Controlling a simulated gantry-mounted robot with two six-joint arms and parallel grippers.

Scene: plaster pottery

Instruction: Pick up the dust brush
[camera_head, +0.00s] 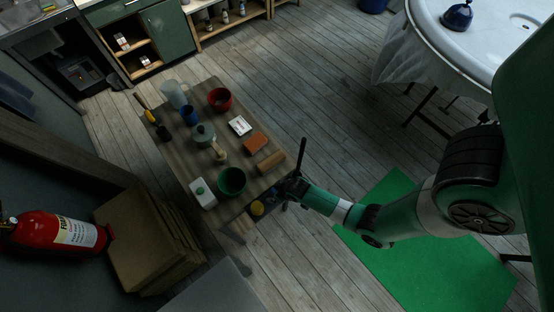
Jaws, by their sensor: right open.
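The wooden table (176,158) holds several small items, and I cannot tell for sure which is the dust brush. A long-handled tool with a yellow and dark head (152,117) lies at the table's far left edge. A small pale wooden-handled item (220,154) lies near the middle, beside a grey-green lidded pot (204,135). My right gripper (281,193) is open and empty at the table's near right edge, apart from both items. My left gripper is not in view.
A green bowl (232,181), white bottle (202,193), brown block (270,161), orange block (256,143), red pot (220,100), blue cup (189,115) and clear jug (174,94) crowd the table. A fire extinguisher (50,232) is at left. The floor beyond the table is clear.

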